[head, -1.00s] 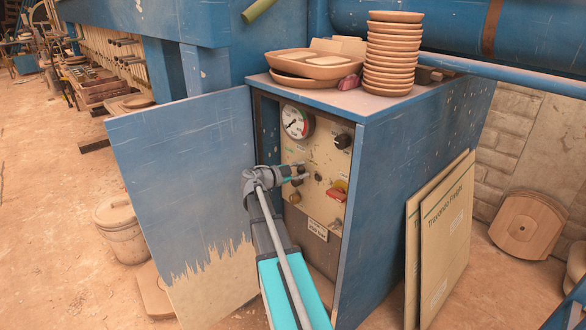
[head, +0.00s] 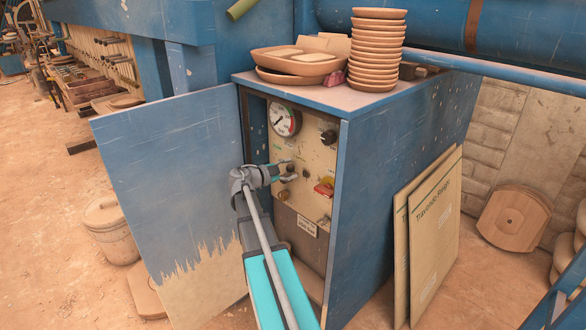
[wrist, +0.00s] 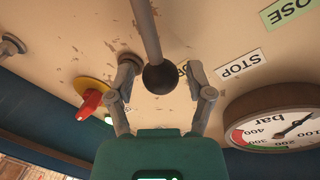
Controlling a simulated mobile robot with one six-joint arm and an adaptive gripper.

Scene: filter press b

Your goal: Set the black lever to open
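The black lever shows in the wrist view as a grey rod ending in a black ball knob (wrist: 160,78). My gripper (wrist: 165,84) is open, with one finger on each side of the ball and a visible gap to each. In the head view my gripper (head: 288,172) is at the panel (head: 312,160) inside the open blue cabinet, below the pressure gauge (head: 284,120). The lever is small and hard to make out there. A STOP label (wrist: 240,65) and a green CLOSE label (wrist: 290,12) are on the panel. Another label is mostly hidden behind the ball.
A red knob on a yellow plate (wrist: 91,99) sits left of my fingers in the wrist view. The cabinet door (head: 170,190) stands open left of my arm. Stacked clay dishes (head: 376,50) stand on the cabinet top. Flat cardboard boxes (head: 437,230) lean on its right side.

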